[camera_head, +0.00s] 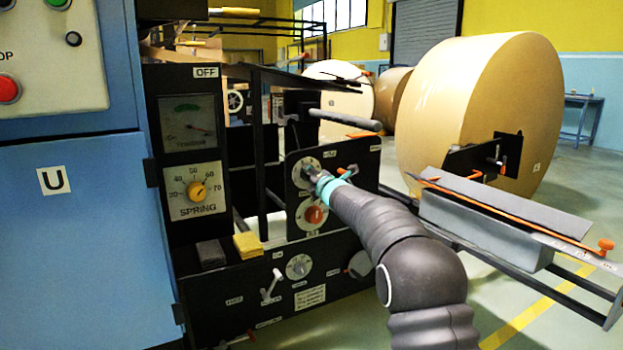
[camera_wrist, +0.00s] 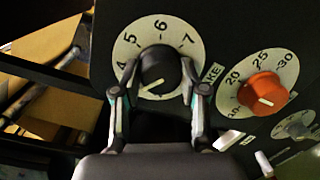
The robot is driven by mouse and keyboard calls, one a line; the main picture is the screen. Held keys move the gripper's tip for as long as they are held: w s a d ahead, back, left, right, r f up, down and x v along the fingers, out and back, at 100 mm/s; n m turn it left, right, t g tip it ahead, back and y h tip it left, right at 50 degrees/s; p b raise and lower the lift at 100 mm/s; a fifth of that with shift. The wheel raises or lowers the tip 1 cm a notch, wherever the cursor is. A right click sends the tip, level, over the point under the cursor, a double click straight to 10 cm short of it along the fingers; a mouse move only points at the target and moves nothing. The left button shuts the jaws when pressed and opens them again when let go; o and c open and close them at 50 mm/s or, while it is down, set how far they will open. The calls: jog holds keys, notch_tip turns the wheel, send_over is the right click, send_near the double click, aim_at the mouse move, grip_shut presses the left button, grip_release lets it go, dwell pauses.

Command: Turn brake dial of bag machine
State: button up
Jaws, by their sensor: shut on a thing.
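The brake dial (camera_wrist: 156,68) is a black knob on a round white scale plate; the numbers 4 to 7 show in the wrist view. A label beside it reads "AKE", its start hidden by my finger. In the head view the dial's plate (camera_head: 299,172) shows on the black side panel, with the knob mostly behind my gripper (camera_head: 317,178). In the wrist view my gripper (camera_wrist: 158,74) has one finger on each side of the knob and is shut on it. A white line marks the knob's face; the scale's lower part is partly hidden.
An orange knob (camera_wrist: 263,93) with its own scale sits close to the right in the wrist view, and below the brake dial in the head view (camera_head: 316,215). A grey dial (camera_head: 299,267) and a lever (camera_head: 272,285) are lower. A large kraft roll (camera_head: 480,110) stands behind right.

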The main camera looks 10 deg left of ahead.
jog(key=shift+a+n, duration=0.1)
jog(key=shift+n, duration=1.1)
jog(key=shift+f, duration=0.1)
jog(key=o, duration=1.1)
jog(key=shift+a, duration=0.1)
jog(key=shift+o, duration=0.2)
jog(key=v, duration=1.2)
jog(key=shift+f, duration=0.15)
